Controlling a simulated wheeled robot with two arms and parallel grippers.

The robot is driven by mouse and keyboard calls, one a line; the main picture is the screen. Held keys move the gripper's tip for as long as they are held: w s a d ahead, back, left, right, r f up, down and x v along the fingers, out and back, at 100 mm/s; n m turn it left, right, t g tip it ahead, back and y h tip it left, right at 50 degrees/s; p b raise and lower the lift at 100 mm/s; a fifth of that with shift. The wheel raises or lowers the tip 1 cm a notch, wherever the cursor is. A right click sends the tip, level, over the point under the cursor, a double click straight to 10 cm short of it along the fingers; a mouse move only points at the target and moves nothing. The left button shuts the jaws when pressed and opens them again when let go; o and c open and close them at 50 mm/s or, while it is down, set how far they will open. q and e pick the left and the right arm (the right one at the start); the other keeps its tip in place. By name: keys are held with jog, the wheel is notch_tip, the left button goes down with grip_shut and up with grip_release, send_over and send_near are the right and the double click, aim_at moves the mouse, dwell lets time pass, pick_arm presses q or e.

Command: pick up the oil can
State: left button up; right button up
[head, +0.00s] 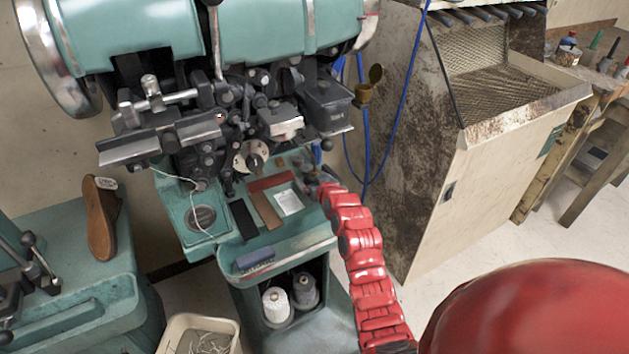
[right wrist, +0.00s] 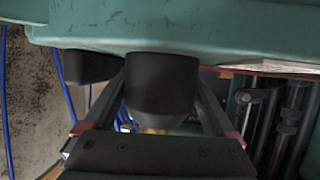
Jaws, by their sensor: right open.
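My right gripper (head: 315,183) is at the back right of the green machine's tray (head: 290,245), at the end of my red arm. In the right wrist view my right gripper (right wrist: 160,88) is open, with one finger on each side of a dark round part. I cannot tell whether that part is between the fingers or beyond them. A small blue upright thing (head: 317,154) shows just behind the gripper in the head view. It may be the oil can, but it is partly hidden and too small to be sure. My left gripper is not in view.
The stitching machine head (head: 215,115) overhangs the tray. The tray holds a blue brush (head: 254,260), a white card (head: 288,202) and flat strips. Thread spools (head: 277,304) stand below. Blue cables hang beside a rusty cabinet (head: 450,200) on the right.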

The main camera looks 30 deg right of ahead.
aim_at(314, 171)
jog(key=shift+w+d+f, duration=0.1)
jog(key=shift+w+f, duration=0.1)
jog(key=shift+w, duration=0.35)
jog(key=c, duration=0.9)
jog(key=shift+r, duration=0.45)
notch_tip(314, 171, up, 3)
jog(key=shift+f+b, duration=0.1)
jog(key=shift+b, duration=0.45)
jog(key=s+a, duration=0.2)
jog(key=s, duration=0.2)
jog(key=s+a+r+b, duration=0.1)
jog(key=s+a, duration=0.1)
jog(key=s, duration=0.3)
jog(key=s+a, duration=0.3)
jog(key=s, duration=0.2)
jog(key=shift+s+r+b, duration=0.15)
jog(key=shift+s+b, duration=0.1)
jog(key=shift+b, duration=0.15)
